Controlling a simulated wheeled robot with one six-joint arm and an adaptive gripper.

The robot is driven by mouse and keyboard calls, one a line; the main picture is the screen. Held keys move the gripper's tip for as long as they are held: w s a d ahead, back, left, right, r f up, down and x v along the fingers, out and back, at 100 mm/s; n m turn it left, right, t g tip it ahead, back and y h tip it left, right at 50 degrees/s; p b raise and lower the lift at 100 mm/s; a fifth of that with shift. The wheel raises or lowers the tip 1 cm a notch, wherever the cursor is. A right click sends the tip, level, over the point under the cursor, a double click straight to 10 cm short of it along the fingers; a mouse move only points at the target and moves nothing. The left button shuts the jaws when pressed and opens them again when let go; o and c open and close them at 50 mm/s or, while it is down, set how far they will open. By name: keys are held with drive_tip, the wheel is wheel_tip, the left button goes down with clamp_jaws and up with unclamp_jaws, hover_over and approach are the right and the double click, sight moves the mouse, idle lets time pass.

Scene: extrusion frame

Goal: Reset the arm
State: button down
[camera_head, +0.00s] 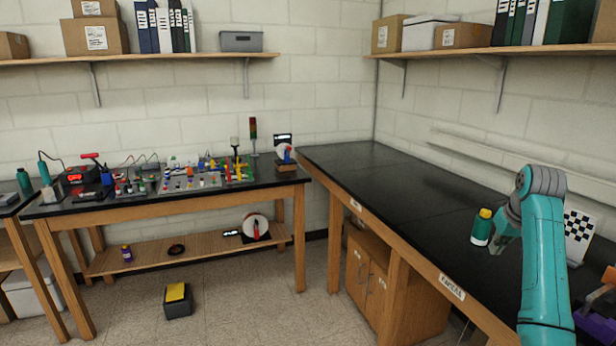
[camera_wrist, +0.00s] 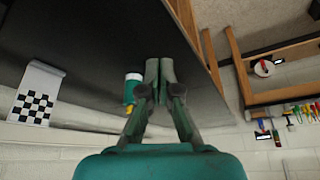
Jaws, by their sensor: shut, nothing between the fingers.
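My teal arm (camera_head: 543,250) reaches over the right-hand black bench, bent at the elbow. My gripper (camera_head: 497,246) hangs low over the bench top in the head view, partly hidden by my arm. In the wrist view my gripper (camera_wrist: 159,70) is shut, its fingertips together with nothing between them. A green bottle with a yellow cap and a white band (camera_head: 481,228) is just left of my gripper in the head view. The bottle also shows in the wrist view (camera_wrist: 130,90), beside the fingers and outside them. I cannot tell whether they touch.
The black bench top (camera_head: 385,188) is clear toward the far corner. A checkerboard panel (camera_head: 579,230) stands behind my arm, with a purple item (camera_head: 597,326) nearer. A second bench (camera_head: 265,182) carries a cluttered component board. A black box with a yellow top (camera_head: 178,303) sits on the floor.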

drive_tip(key=s+a+f+t, duration=0.15)
drive_tip(key=a+f, duration=0.25)
drive_tip(key=f, duration=0.8)
drive_tip(key=s+a+f, duration=0.3)
drive_tip(key=a+f, duration=0.2)
drive_tip(key=f, duration=0.8)
drive_tip(key=s+a+f+t, duration=0.1)
drive_tip(key=s+a+f, duration=0.4)
drive_tip(key=s+f, duration=0.3)
drive_tip(key=s+a+f+t, duration=0.2)
drive_tip(key=s+a+f, duration=0.3)
drive_tip(key=s+f, duration=0.25)
drive_tip(key=s+a+r+n+t, duration=0.1)
drive_tip(key=s+a, duration=0.3)
drive_tip(key=s, duration=0.8)
drive_tip(key=s+a+r+t, duration=0.15)
drive_tip(key=s+a, duration=0.25)
drive_tip(key=s, duration=0.9)
drive_tip(key=s+a+r+n+t, duration=0.1)
drive_tip(key=s+a+r+t, duration=0.1)
drive_tip(key=s+r, duration=1.4)
drive_tip(key=shift+s+a+r+t+y, duration=0.3)
drive_tip(key=shift+s+r+t+y, duration=0.15)
drive_tip(key=shift+s, duration=0.55)
